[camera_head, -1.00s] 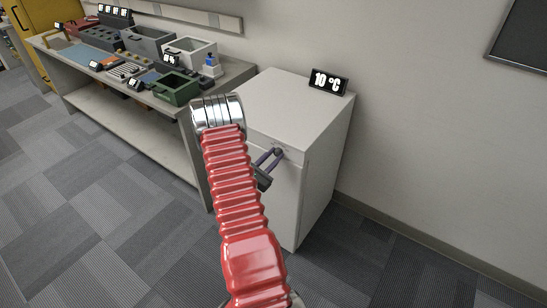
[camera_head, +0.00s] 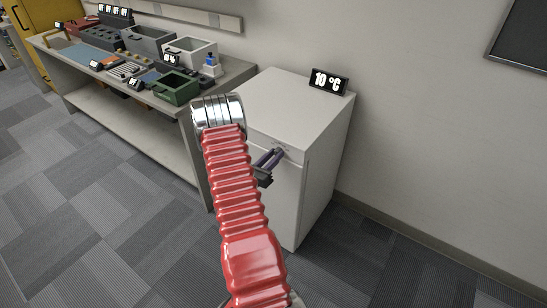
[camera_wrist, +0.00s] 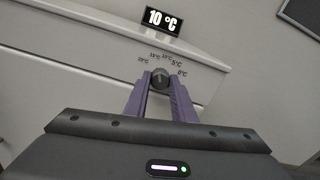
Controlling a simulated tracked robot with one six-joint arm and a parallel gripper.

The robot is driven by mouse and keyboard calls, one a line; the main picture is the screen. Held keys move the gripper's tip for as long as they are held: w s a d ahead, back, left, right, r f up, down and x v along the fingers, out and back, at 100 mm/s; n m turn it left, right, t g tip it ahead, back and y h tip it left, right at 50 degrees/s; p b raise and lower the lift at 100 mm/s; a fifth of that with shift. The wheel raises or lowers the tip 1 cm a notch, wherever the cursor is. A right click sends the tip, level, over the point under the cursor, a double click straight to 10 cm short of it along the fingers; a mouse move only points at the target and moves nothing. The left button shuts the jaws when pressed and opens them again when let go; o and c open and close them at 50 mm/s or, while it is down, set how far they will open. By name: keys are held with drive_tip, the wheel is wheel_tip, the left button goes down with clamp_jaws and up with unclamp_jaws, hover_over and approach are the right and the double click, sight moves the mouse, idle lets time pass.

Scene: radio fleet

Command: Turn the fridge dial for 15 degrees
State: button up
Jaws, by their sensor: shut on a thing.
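The white fridge (camera_head: 322,172) stands against the wall, with a black display (camera_head: 329,82) on its top that reads 10 °C. In the wrist view the dark round dial (camera_wrist: 160,79) sits on the fridge front, under an arc of printed temperature marks; the display (camera_wrist: 162,20) shows above it. My gripper (camera_wrist: 160,84) has its two purple fingers on either side of the dial, shut on it. In the head view my gripper (camera_head: 277,155) is at the upper fridge front, partly behind my red arm, and the dial is hidden.
A grey workbench (camera_head: 228,79) with bins and small trays stands left of the fridge. A green bin (camera_head: 177,88) is near its closest end. The carpeted floor in front is clear. A dark wall panel (camera_head: 520,38) hangs at the right.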

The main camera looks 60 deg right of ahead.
drive_tip(key=shift+w+n, duration=0.1)
drive_tip(key=shift+n, duration=0.4)
drive_tip(key=o, duration=1.1)
drive_tip(key=shift+c, duration=0.2)
drive_tip(key=w+a, duration=0.2)
drive_tip(key=a, duration=1.1)
drive_tip(key=shift+a, duration=0.3)
drive_tip(key=shift+w+f, duration=0.1)
